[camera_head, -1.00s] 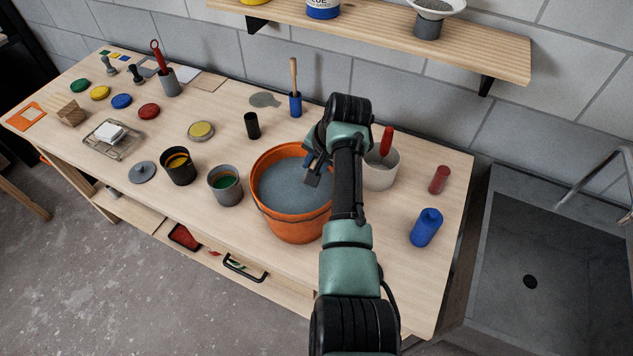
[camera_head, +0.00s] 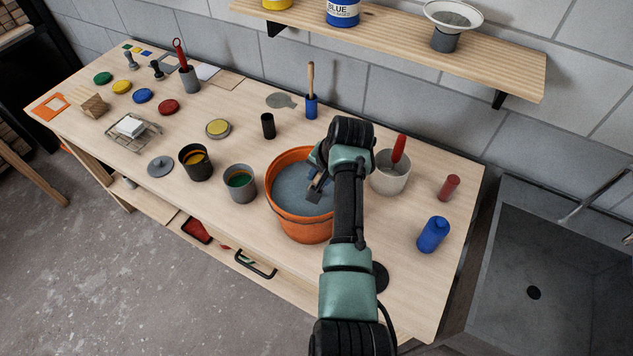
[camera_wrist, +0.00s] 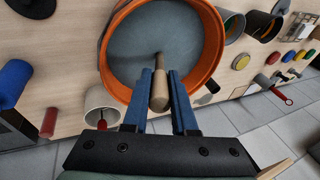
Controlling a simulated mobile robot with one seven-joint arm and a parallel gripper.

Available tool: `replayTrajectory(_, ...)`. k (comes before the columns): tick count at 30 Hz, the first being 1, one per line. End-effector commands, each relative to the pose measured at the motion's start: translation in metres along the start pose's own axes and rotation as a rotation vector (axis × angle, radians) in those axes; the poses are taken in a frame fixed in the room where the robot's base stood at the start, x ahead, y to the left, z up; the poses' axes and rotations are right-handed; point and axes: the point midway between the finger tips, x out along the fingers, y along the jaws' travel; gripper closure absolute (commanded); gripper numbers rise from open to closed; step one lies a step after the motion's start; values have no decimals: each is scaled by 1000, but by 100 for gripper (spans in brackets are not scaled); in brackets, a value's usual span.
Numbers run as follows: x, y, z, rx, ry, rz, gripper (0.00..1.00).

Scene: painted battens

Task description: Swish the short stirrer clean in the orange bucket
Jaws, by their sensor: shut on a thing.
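The orange bucket (camera_head: 300,225) stands near the front edge of the bench and holds grey-blue liquid. It also shows in the wrist view (camera_wrist: 213,60). My gripper (camera_wrist: 160,82) is shut on the short stirrer (camera_wrist: 159,92), whose wooden handle lies between the two blue fingers. The stirrer's thinner lower end points into the bucket, over or in the liquid; how deep I cannot tell. In the head view my gripper (camera_head: 314,190) is over the bucket's right half, and my arm hides part of the rim and most of the stirrer.
A pale pot (camera_head: 390,180) with a red-handled tool stands close right of the bucket. A grey tin (camera_head: 240,188) and a black tin (camera_head: 194,165) stand to its left. A blue bottle (camera_head: 433,234) and a red cylinder (camera_head: 449,187) stand at the right, before the sink (camera_head: 545,260).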

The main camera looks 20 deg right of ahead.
Motion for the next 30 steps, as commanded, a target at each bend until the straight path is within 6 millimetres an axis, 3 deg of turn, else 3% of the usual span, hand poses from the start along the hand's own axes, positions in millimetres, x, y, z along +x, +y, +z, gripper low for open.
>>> replayTrajectory(30, -67, 0, -1, 0, 1, -1, 100)
